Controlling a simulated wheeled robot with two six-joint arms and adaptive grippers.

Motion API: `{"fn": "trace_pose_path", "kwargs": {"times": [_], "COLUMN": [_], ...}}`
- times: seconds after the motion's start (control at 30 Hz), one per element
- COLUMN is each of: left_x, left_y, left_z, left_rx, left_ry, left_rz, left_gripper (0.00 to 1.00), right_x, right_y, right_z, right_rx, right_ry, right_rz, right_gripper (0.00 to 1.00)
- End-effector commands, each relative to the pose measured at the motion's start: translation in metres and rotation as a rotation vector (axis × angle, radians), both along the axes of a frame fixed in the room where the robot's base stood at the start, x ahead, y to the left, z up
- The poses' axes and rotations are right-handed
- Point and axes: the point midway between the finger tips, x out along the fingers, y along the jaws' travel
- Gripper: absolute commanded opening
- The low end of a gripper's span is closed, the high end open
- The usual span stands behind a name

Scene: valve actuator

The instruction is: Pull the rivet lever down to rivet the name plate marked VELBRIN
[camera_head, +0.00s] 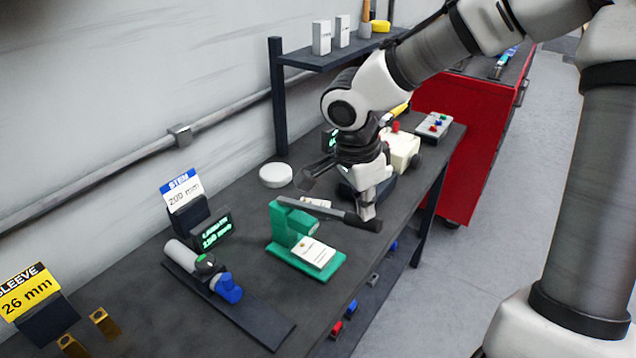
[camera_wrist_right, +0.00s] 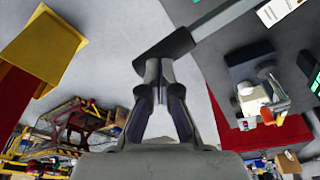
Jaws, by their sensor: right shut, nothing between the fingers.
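The green rivet press (camera_head: 283,224) stands on the dark bench, with its dark lever (camera_head: 335,211) sticking out to the right and ending in a thicker black grip. A pale plate (camera_head: 313,252) lies on the press base; its marking is too small to read. My right gripper (camera_head: 367,213) points down with its fingers shut and empty, at the lever's grip end. In the right wrist view the closed fingertips (camera_wrist_right: 160,78) are right by the black grip (camera_wrist_right: 164,53), which is not between them; whether they touch it I cannot tell. My left gripper is not in view.
A fixture with a blue-ended part (camera_head: 228,288) and a green display (camera_head: 214,235) stand left of the press. A white round disc (camera_head: 275,175) lies behind it. A cream device (camera_head: 401,152) and a button box (camera_head: 433,126) are farther along the bench. A red cabinet (camera_head: 470,140) stands beyond.

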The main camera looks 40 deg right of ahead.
Motion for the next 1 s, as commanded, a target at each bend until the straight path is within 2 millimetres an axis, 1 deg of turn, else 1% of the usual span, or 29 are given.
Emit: {"fn": "trace_pose_path", "kwargs": {"times": [0.03, 0.17, 0.57, 1.0], "left_x": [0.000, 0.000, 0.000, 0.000], "left_y": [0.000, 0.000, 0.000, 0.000], "left_z": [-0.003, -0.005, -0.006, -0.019], "left_rx": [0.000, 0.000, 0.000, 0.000], "left_ry": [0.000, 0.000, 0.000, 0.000], "left_rz": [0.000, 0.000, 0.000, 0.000], "left_gripper": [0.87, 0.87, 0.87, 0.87], "right_x": [-0.001, -0.002, -0.003, -0.006], "right_y": [0.000, 0.000, 0.000, -0.001], "right_z": [-0.004, -0.008, -0.010, -0.027], "right_rx": [0.001, 0.001, 0.001, 0.002], "right_ry": [0.001, 0.001, 0.001, 0.000], "right_rz": [0.000, 0.000, 0.001, 0.000], "right_gripper": [0.00, 0.00, 0.00, 0.00]}}
